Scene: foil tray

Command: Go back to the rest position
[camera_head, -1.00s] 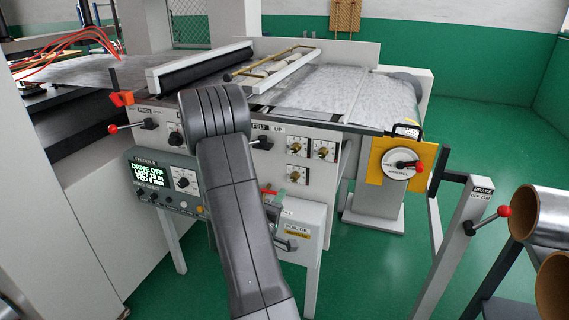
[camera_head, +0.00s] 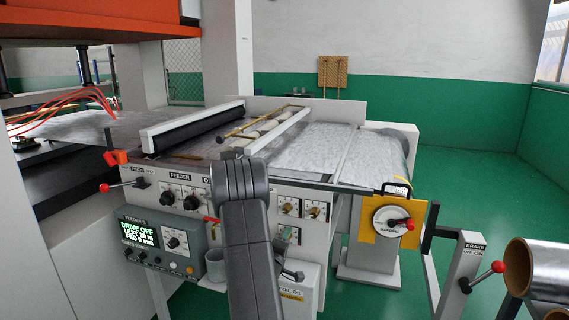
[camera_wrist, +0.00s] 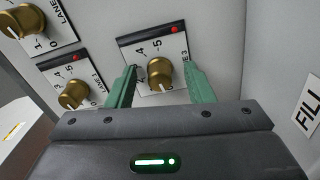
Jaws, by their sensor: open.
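My gripper (camera_wrist: 159,68) is open in the wrist view, with its two green fingers apart and nothing held. A brass knob (camera_wrist: 160,74) on a white dial plate shows between the fingers; I cannot tell how far beyond the fingertips it is.
Two more brass knobs, upper (camera_wrist: 22,22) and lower (camera_wrist: 73,95), show at left. Red-balled levers stick out at left (camera_head: 104,187) and on the brake post (camera_head: 497,267). Green floor (camera_head: 470,200) is open at right.

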